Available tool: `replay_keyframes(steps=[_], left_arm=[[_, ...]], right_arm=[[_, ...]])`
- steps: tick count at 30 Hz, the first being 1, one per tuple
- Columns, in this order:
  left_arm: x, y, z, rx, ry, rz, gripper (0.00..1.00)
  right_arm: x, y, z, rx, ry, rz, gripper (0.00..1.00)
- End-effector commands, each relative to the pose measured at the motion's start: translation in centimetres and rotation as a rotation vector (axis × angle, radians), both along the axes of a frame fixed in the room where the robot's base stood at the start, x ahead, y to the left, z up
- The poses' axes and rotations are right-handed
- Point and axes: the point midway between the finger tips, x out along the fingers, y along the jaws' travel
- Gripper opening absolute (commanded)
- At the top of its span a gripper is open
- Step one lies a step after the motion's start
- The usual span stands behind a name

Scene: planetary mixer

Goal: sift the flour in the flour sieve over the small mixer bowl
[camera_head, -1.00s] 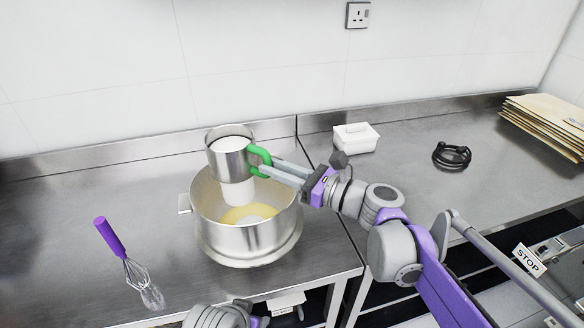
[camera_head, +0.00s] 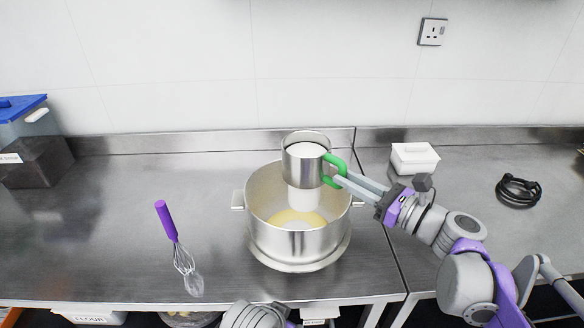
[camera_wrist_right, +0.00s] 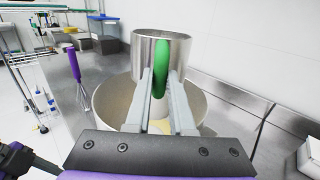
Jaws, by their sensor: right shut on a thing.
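The flour sieve (camera_head: 303,165) is a metal cup with a green handle, holding white flour. My right gripper (camera_head: 338,178) is shut on its green handle and holds it upright above the small mixer bowl (camera_head: 298,241). A white stream of flour (camera_head: 304,201) falls from under the sieve into the bowl. Pale yellow and white contents (camera_head: 297,219) lie in the bowl. In the right wrist view, the fingers (camera_wrist_right: 160,85) flank the green handle, with the sieve (camera_wrist_right: 144,50) beyond and the bowl (camera_wrist_right: 110,103) below. My left gripper cannot be seen; only a left arm part shows at the bottom edge.
A whisk with a purple handle (camera_head: 166,219) lies left of the bowl. A white lidded box (camera_head: 414,158) and a black coiled cable (camera_head: 519,190) are to the right. The steel counter left of the bowl is mostly clear.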

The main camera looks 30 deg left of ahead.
Motion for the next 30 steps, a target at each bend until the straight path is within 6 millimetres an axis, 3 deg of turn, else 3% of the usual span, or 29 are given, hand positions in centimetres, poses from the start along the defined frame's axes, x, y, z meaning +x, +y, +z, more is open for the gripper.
replay_keyframes(steps=[10, 20, 30], left_arm=[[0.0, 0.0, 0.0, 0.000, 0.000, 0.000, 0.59], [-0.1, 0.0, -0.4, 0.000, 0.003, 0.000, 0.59], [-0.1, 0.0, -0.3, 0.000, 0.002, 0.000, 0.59]], right_arm=[[0.2, -0.7, 0.0, 0.001, 0.000, 0.001, 0.00], [-1.3, 3.8, 0.0, 0.001, 0.000, 0.003, 0.00], [-1.4, 4.0, 0.0, 0.000, 0.000, 0.000, 0.00]])
